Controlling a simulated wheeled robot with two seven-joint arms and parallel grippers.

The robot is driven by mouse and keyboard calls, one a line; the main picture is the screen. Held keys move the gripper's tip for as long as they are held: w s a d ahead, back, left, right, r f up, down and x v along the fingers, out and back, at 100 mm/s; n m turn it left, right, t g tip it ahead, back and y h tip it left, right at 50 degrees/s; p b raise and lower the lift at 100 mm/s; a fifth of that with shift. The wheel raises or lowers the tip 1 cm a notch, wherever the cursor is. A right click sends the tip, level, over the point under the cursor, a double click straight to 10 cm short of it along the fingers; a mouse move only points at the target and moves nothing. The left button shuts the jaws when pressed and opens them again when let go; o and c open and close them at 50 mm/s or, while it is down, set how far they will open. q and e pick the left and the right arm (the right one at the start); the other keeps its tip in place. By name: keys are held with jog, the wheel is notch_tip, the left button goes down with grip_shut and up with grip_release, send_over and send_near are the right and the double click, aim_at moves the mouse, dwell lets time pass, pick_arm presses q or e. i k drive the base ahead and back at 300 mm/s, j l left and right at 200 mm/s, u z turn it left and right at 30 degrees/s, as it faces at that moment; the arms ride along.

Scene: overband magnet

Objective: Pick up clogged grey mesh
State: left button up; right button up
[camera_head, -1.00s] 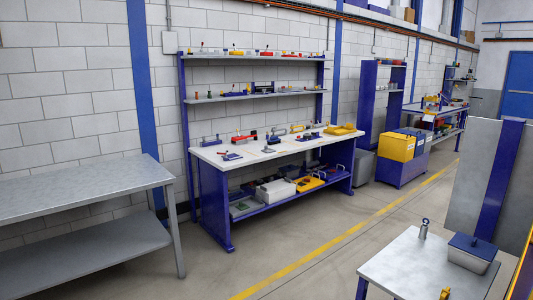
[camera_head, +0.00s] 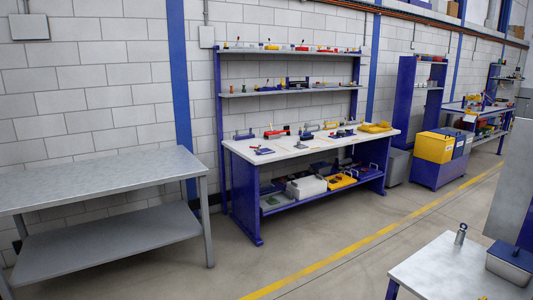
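I cannot make out a clogged grey mesh in this view; the small items on the benches are too small to tell. A blue-framed workbench (camera_head: 310,147) with a white top stands against the wall in the middle. Small tools and parts lie on its top and on two shelves above it. A bare grey metal table (camera_head: 100,178) stands at the left. A small table (camera_head: 440,268) at the bottom right carries a small grey cylinder (camera_head: 461,234) and a grey box with a blue lid (camera_head: 511,260). Neither of my grippers is in view.
A white box (camera_head: 306,187) and a yellow tray (camera_head: 341,181) sit on the workbench's lower shelf. Yellow and blue bins (camera_head: 434,147) stand right of it. A yellow floor line (camera_head: 370,239) runs past the bench. The floor between the tables is clear.

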aim_at(301, 145)
jog(key=i+j, duration=1.25)
jog(key=i+z, duration=0.2)
jog(key=i, duration=0.4)
jog(key=i+z, duration=0.2)
jog(key=i, duration=0.4)
jog(key=i+j+z, duration=0.2)
jog(key=i, duration=0.4)
jog(key=i+z, duration=0.5)
jog(key=i, duration=1.1)
jog(key=i+l+u, duration=0.1)
jog(key=i+u, duration=0.25)
jog(key=i, duration=0.2)
jog(key=i+l+u, duration=0.35)
jog(key=i, duration=0.2)
jog(key=i+l+u, duration=0.35)
jog(key=i, duration=0.15)
